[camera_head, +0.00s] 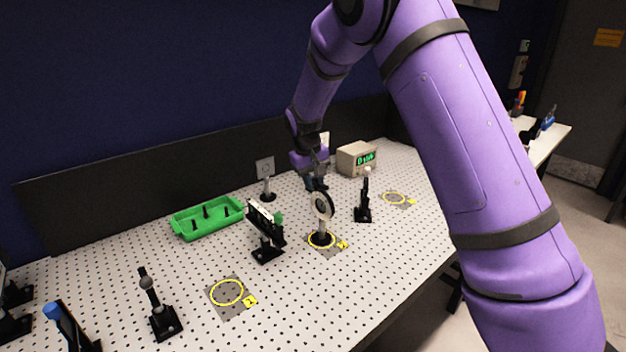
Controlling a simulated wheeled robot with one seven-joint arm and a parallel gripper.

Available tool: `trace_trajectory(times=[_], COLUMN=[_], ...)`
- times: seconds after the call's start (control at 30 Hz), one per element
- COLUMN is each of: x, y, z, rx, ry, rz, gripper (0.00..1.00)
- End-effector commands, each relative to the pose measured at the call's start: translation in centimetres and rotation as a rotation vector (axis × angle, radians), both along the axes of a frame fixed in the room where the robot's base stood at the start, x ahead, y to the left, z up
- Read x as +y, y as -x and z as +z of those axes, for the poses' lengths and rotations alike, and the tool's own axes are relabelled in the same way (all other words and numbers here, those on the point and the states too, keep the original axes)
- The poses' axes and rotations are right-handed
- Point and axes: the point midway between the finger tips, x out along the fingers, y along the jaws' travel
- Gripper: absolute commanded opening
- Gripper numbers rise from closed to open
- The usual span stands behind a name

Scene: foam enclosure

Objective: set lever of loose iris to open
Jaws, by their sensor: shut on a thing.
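A round iris (322,206) with a dark rim and pale face stands upright on a post. Its base sits inside a yellow ring marked on the table. My gripper (317,185) reaches down to the upper edge of the iris, from behind it in this view. Its dark fingers are shut on a small part there, which I take to be the iris lever. The lever itself is too small and too covered to make out, so its setting cannot be read.
A black mount with a pale bar (265,222) stands left of the iris and a black post (364,197) to its right. A green tray (207,217) and a display box (357,158) are farther back. Empty yellow rings (227,292) lie at front left and right (395,198).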

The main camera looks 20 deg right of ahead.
Motion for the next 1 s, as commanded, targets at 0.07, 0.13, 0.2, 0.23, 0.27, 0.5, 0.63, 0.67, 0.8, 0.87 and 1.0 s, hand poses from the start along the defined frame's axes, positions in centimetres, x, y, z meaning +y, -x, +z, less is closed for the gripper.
trace_trajectory(times=[0.07, 0.13, 0.2, 0.23, 0.27, 0.5, 0.63, 0.67, 0.8, 0.87, 1.0], x=[-0.1, -0.2, -0.3, -0.4, -0.4, -1.0, -1.3, -1.3, -1.6, -1.6, -1.8], y=[0.2, 0.4, 0.6, 0.8, 0.9, 2.3, 2.9, 3.0, 3.5, 3.7, 4.0], z=[0.2, 0.2, 0.4, 0.5, 0.5, 0.9, 1.0, 1.0, 1.0, 1.0, 1.0], rx=[-0.017, -0.041, -0.076, -0.092, -0.110, -0.289, -0.373, -0.390, -0.454, -0.478, -0.525], ry=[-0.008, -0.018, -0.033, -0.040, -0.047, -0.121, -0.155, -0.162, -0.189, -0.198, -0.218], rz=[-0.001, -0.002, -0.002, -0.002, -0.003, -0.003, -0.003, -0.003, -0.004, -0.002, -0.003], gripper=[0.00, 0.00, 0.00, 0.00, 0.00, 0.00, 0.00, 0.00, 0.00, 0.00, 0.00])
